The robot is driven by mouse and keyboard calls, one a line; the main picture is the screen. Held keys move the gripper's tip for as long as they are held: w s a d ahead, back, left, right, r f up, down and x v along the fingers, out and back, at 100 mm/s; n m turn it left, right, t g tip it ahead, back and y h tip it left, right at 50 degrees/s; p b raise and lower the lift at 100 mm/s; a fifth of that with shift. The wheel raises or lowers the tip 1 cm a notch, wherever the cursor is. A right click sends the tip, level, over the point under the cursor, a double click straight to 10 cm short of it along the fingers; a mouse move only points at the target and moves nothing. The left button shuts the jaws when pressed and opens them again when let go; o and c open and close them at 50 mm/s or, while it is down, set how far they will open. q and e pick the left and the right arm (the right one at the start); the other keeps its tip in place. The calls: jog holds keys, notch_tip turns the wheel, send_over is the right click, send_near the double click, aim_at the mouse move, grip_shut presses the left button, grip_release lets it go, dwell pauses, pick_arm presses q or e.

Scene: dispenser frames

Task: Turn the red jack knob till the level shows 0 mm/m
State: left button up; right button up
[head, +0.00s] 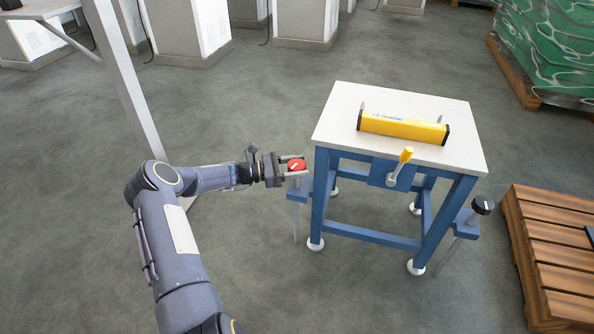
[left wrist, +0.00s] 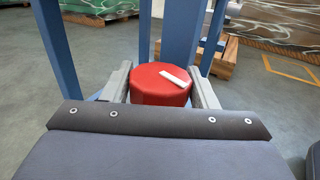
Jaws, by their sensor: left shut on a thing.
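The red jack knob (head: 297,165) sits on a bracket at the left side of a blue-framed table with a pale top (head: 340,118). My left gripper (head: 292,167) is shut on the red knob, one finger on each side of it. In the left wrist view the knob (left wrist: 161,85) stands between the fingers, with a white mark on its top running toward the lower right. The yellow level (head: 404,125) lies on the tabletop; its reading is too small to make out. My right gripper is not in view.
A black knob (head: 483,204) is on the table's right bracket. A yellow-handled lever (head: 401,163) is on the table's front. A wooden pallet (head: 552,250) lies at the right. Grey cabinets (head: 188,35) stand at the back. The floor in front is clear.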

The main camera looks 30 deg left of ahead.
pick_arm(q)
jog(key=shift+f+m+g+h, duration=0.15)
jog(key=shift+m+g+h, duration=0.65)
jog(key=shift+m+g, duration=0.3)
jog(key=shift+m+g+h, duration=0.9)
jog(key=shift+m+g, duration=0.4)
jog(key=shift+g, duration=0.8)
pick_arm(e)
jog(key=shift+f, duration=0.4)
pick_arm(q)
jog(key=shift+m+g, duration=0.4)
jog(key=shift+g, duration=0.2)
jog(key=o, duration=0.7)
